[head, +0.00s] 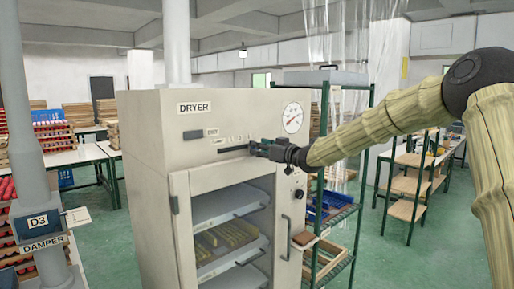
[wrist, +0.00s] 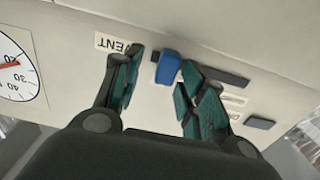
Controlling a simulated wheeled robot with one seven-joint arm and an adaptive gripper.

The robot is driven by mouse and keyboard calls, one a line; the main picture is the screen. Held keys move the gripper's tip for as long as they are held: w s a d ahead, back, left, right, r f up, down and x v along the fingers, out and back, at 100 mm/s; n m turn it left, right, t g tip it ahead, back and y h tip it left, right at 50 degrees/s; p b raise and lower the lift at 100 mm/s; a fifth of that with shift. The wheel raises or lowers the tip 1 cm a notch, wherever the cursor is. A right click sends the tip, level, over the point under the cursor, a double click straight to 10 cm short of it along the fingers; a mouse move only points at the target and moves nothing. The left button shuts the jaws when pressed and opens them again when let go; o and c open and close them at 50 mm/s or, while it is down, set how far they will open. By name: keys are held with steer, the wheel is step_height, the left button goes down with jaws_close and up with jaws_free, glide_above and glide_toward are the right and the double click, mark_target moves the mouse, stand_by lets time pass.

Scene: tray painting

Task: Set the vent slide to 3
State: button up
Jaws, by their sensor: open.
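The vent slide has a blue knob (wrist: 168,67) on a dark slot (wrist: 222,74) in the dryer's front panel, seen upside down in the wrist view. The VENT label (wrist: 112,42) is left of the knob there. My gripper (wrist: 161,64) is open, with one finger on each side of the knob. The knob is nearer the right finger; I cannot tell whether they touch. In the head view my gripper (head: 256,148) is at the right part of the slot (head: 232,149) and hides the knob.
The grey dryer (head: 140,150) has a dial gauge (head: 292,118) right of the slot and an open-fronted chamber with trays below. A green rack (head: 322,240) stands at its right. A D3 damper pipe (head: 38,180) stands at left.

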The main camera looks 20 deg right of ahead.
steer(key=v, duration=0.9)
steer(key=shift+d, duration=0.2)
steer(key=shift+s, duration=0.15)
steer(key=shift+f, duration=0.1)
